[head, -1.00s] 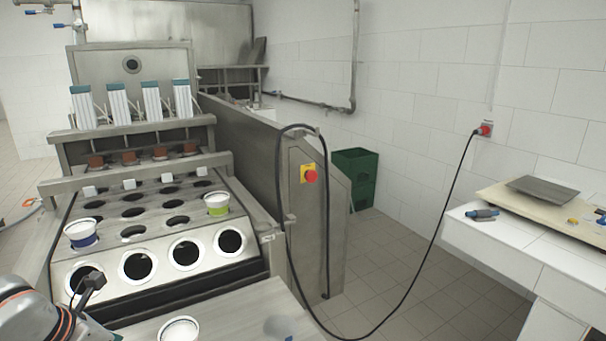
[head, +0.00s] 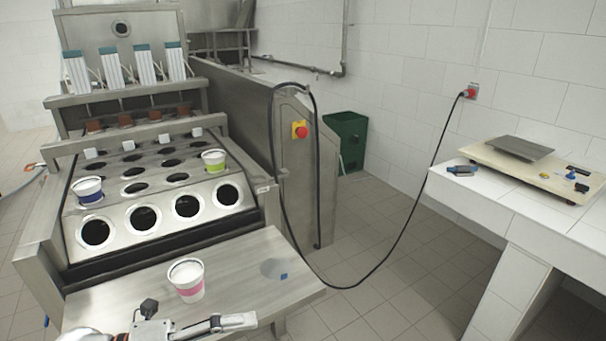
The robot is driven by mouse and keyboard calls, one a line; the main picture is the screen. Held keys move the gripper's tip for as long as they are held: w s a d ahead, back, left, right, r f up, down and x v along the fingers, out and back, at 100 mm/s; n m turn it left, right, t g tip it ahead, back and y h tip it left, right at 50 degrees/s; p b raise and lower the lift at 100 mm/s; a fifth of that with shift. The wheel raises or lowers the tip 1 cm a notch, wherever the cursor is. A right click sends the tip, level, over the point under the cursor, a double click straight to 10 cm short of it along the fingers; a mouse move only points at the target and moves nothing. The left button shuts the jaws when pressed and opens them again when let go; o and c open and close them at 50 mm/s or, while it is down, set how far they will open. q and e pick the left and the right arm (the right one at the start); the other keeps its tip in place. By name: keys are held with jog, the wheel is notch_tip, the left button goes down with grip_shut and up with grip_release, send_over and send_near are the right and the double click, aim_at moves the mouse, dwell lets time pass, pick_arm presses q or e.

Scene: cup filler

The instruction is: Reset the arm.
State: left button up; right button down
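My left gripper (head: 235,323) is at the bottom edge of the head view, low in front of the steel shelf and pointing right. Only part of it shows, and I cannot tell whether its fingers are open or shut. No cup is seen in it. A white cup with a pink band (head: 188,288) stands upright on the shelf (head: 125,292), just beyond the gripper and apart from it. A cup with a blue band (head: 89,197) and a cup with a green band (head: 214,166) sit in holes of the filling machine (head: 152,222). My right gripper is not in view.
A red stop button (head: 301,132) and a hanging black cable (head: 398,235) are right of the machine. A green crate (head: 346,142) stands behind. A white tiled table (head: 475,195) bears a board (head: 540,181) at the right.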

pick_arm(q)
jog(key=w+a+f+n+t+y, duration=0.35)
jog(key=f+n+t, duration=0.2)
jog(key=n, duration=0.45)
jog(key=w+a+f+n+t+y, duration=0.2)
jog(key=a+f+n+t+y, duration=0.3)
jog(key=n, duration=0.6)
jog(key=s+f+n+g+y, duration=0.1)
jog(key=s+f+n, duration=0.2)
jog(key=f, duration=0.3)
jog(key=s+f+n+g+y, duration=0.2)
jog(key=s+f+n, duration=0.1)
jog(key=f, duration=0.4)
jog(key=s+a+f+n+g+y, duration=0.1)
jog(key=s+f+n, duration=0.2)
jog(key=f, duration=0.3)
jog(key=shift+s+f+n+g, duration=0.25)
jog(key=shift+s+n+g, duration=0.1)
jog(key=shift+s, duration=0.55)
